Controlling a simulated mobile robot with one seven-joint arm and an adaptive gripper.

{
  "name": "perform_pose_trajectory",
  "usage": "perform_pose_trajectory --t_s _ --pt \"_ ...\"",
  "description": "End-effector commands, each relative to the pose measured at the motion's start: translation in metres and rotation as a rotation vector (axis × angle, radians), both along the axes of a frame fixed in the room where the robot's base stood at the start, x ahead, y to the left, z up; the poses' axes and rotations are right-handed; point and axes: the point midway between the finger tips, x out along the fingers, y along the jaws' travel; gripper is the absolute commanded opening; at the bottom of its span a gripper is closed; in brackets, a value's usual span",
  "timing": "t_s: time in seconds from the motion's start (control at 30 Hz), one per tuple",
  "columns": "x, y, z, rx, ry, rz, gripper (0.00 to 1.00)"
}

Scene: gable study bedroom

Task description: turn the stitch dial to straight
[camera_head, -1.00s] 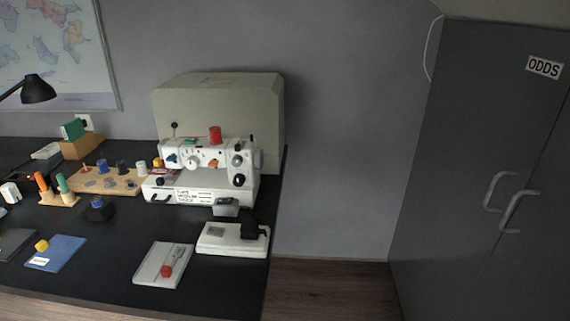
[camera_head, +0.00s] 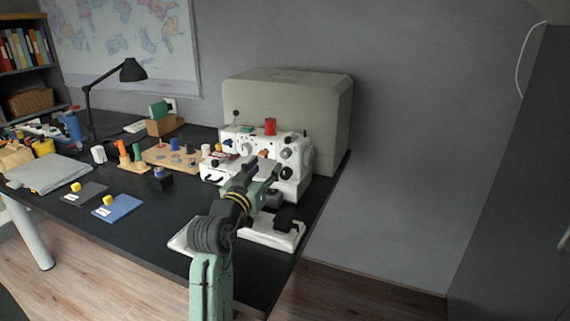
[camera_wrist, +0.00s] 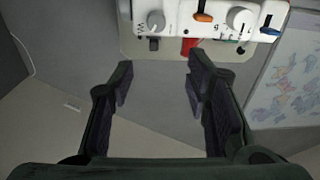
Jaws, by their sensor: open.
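The white sewing machine (camera_head: 294,172) stands at the back right of the black desk, partly hidden by my arm. In the wrist view its front (camera_wrist: 180,12) crosses the top edge, upside down. It carries a grey dial (camera_wrist: 156,20) with small marks and a larger round dial (camera_wrist: 239,18); I cannot tell which is the stitch dial or read its setting. An orange lever (camera_wrist: 203,17) sits between them. My gripper (camera_wrist: 160,72) is open and empty, its fingers apart from the dials. In the head view my gripper (camera_head: 262,174) overlaps the machine's front.
A beige cover (camera_head: 300,95) stands behind the machine, and a red spool (camera_head: 270,126) is on top. A white pedal-like device (camera_head: 272,234) lies in front. A wooden spool board (camera_head: 172,158) and blue booklet (camera_head: 118,209) lie left. A dark cabinet (camera_head: 520,190) stands right.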

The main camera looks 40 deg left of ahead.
Motion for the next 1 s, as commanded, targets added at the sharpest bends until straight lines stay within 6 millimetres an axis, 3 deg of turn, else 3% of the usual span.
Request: perform_pose_trajectory --t_s 0.1,0.63,0.8,1.0 --pt "0.008 0.0 -0.02 -0.032 0.043 -0.033 0.44" --pt "0.093 0.021 -0.019 -0.034 0.044 -0.036 0.44" --pt "0.106 0.025 -0.02 -0.033 0.043 -0.036 0.44" --pt "0.109 0.026 -0.021 -0.034 0.041 -0.035 0.44"
